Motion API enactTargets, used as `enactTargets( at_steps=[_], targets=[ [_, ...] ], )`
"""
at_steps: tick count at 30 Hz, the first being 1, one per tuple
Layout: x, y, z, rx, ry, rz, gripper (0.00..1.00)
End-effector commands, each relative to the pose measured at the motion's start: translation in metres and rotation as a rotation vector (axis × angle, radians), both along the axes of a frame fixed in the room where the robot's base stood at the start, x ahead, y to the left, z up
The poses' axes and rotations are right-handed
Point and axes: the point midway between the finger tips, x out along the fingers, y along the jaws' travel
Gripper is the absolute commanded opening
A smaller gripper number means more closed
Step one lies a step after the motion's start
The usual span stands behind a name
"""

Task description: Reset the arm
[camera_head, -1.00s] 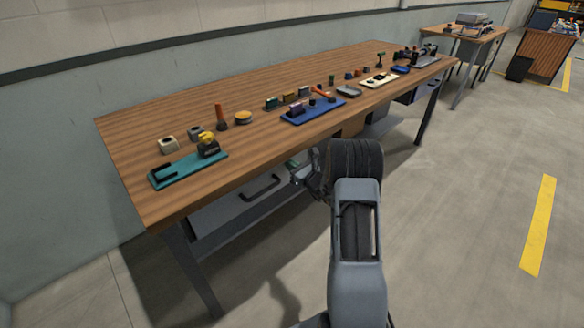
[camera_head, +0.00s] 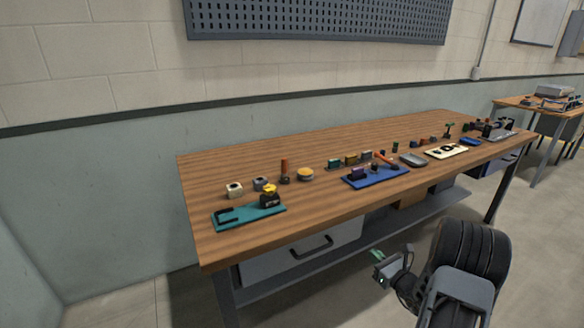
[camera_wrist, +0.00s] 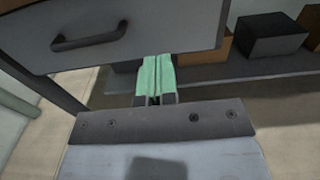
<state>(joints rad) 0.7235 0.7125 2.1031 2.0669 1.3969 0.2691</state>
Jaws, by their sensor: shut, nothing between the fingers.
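My gripper (camera_wrist: 158,78) shows in the wrist view with its two green fingers side by side and closed, nothing between them. In that view it points at the space under the workbench, just below and right of the grey drawer (camera_wrist: 120,25) with its dark handle. In the head view my gripper (camera_head: 379,281) is small, in front of the bench and below the tabletop. My arm (camera_head: 462,265) is folded at the lower right. It touches nothing that I can see.
The wooden workbench (camera_head: 235,225) carries a teal tray (camera_head: 235,219), a blue tray (camera_head: 385,178), a cream tray (camera_head: 436,154) and several small parts. A lower shelf (camera_head: 370,240) runs under it. A second table (camera_head: 530,104) stands at the far right. Floor in front is clear.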

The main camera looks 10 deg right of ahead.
Motion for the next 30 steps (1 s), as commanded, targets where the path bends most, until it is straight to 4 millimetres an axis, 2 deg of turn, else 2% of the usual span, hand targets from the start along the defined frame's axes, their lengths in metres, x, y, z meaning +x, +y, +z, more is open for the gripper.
enactTargets(
  at_steps=[2, 6, 8, 10, 12, 15, 17, 21, 25, 30],
  targets=[
    [-0.004, 0.008, -0.008, -0.037, 0.032, 0.048, 0.0],
    [-0.03, 0.045, -0.032, -0.161, 0.131, 0.261, 0.0],
    [-0.046, 0.067, -0.026, -0.26, 0.16, 0.403, 0.0],
    [-0.068, 0.094, -0.011, -0.41, 0.181, 0.598, 0.0],
    [-0.093, 0.118, 0.011, -0.582, 0.181, 0.8, 0.0],
    [-0.128, 0.141, 0.046, -0.86, 0.156, 1.085, 0.0],
    [-0.148, 0.149, 0.07, -1.044, 0.127, 1.248, 0.0],
    [-0.181, 0.152, 0.135, -1.492, 0.021, 1.571, 0.0],
    [-0.195, 0.152, 0.195, -1.854, -0.087, 1.744, 0.0],
    [-0.202, 0.163, 0.264, -2.176, -0.215, 1.8, 0.0]
  ],
)
